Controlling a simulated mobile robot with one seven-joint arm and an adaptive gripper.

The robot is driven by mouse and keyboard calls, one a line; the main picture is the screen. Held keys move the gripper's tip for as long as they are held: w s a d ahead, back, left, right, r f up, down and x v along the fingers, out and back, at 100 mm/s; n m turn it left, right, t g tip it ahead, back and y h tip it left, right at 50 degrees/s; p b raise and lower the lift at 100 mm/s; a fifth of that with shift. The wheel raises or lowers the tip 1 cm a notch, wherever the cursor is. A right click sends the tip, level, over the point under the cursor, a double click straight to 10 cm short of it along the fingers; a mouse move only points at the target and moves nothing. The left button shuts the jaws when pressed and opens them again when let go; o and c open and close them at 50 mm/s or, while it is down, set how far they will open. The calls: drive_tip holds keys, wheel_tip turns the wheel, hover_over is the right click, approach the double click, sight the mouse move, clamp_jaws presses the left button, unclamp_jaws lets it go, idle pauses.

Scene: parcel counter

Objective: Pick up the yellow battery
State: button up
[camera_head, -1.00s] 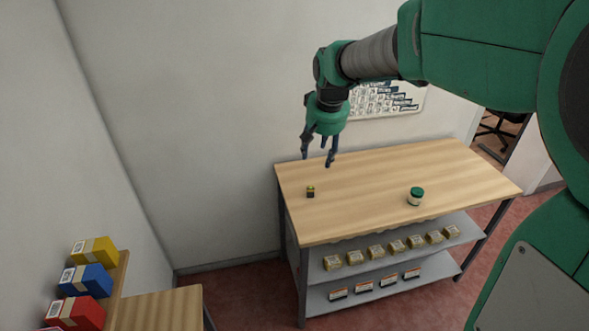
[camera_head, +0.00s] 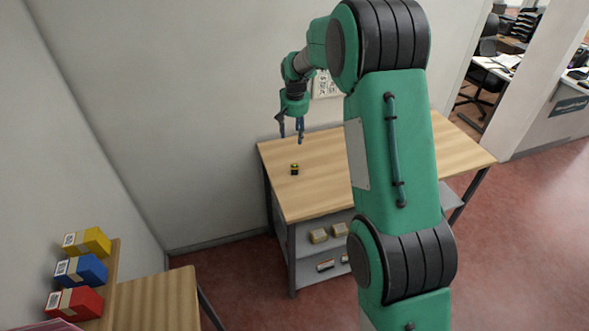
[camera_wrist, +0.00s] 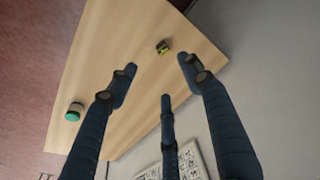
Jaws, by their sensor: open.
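The yellow battery (camera_head: 295,169) is a small black and yellow block on the wooden table (camera_head: 310,202), near its left end. In the wrist view the battery (camera_wrist: 163,47) lies beyond the fingertips, between the two outer fingers. My gripper (camera_head: 291,138) hangs above the table's far left part, fingers pointing down, above and apart from the battery. Its fingers (camera_wrist: 158,80) are spread open and hold nothing.
A jar with a green lid (camera_wrist: 74,111) stands on the table in the wrist view; my arm hides it in the head view. Small boxes (camera_head: 318,236) sit on the shelf below. Yellow (camera_head: 88,242), blue (camera_head: 80,270) and red (camera_head: 75,302) boxes stand at lower left.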

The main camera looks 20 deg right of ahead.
drive_tip(key=w+d+f+p, duration=0.1)
drive_tip(key=w+f, duration=0.5)
drive_tip(key=f, duration=0.6)
drive_tip(key=shift+w+d+g+p, duration=0.3)
drive_tip(key=shift+d, duration=0.45)
hover_over(295, 165)
drive_tip(key=shift+s+a+f, duration=0.1)
drive_tip(key=shift+f, duration=1.3)
drive_tip(key=shift+s+a+f, duration=0.1)
drive_tip(key=shift+s+f, duration=0.05)
drive_tip(key=shift+f, duration=1.3)
drive_tip(key=shift+s+a+f, duration=0.1)
drive_tip(key=shift+f, duration=1.3)
drive_tip(key=shift+f, duration=0.15)
drive_tip(key=shift+w+d+f+p, duration=0.15)
drive_tip(key=shift+f+p, duration=0.1)
drive_tip(key=shift+f, duration=1)
drive_tip(key=shift+w+d+f+p, duration=0.15)
drive_tip(key=shift+f+p, duration=0.1)
drive_tip(key=shift+f, duration=0.95)
drive_tip(key=shift+a, duration=0.1)
clamp_jaws()
